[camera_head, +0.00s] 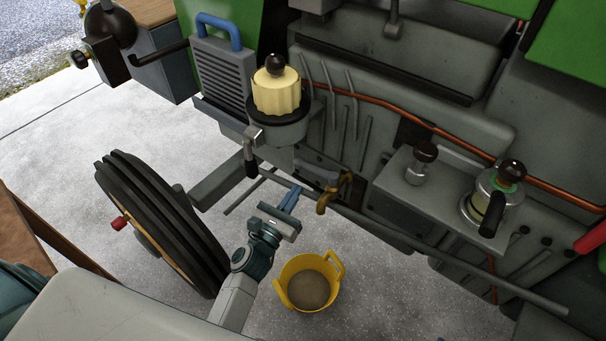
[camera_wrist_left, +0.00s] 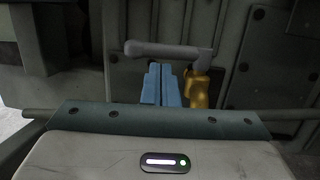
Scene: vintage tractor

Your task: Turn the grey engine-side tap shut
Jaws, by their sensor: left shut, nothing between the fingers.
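In the left wrist view, a grey lever (camera_wrist_left: 168,50) lies level across the top of a brass-coloured tap body (camera_wrist_left: 199,88). The brass body also shows in the head view (camera_head: 324,200), low on the engine side. My left gripper (camera_head: 290,196) is shut and empty, its blue fingers together, just left of the brass body. In the left wrist view the closed fingertips (camera_wrist_left: 159,72) are just under the grey lever, near its middle. I cannot tell whether they touch it. My right gripper is in neither view.
A yellow bucket (camera_head: 311,284) stands on the floor under the tap. A black-tyred wheel (camera_head: 160,220) is left of my left arm. A long grey rod (camera_head: 440,252) runs along the engine side. A cream-topped filter (camera_head: 276,95) stands above. Bare floor (camera_head: 400,305) lies right of the bucket.

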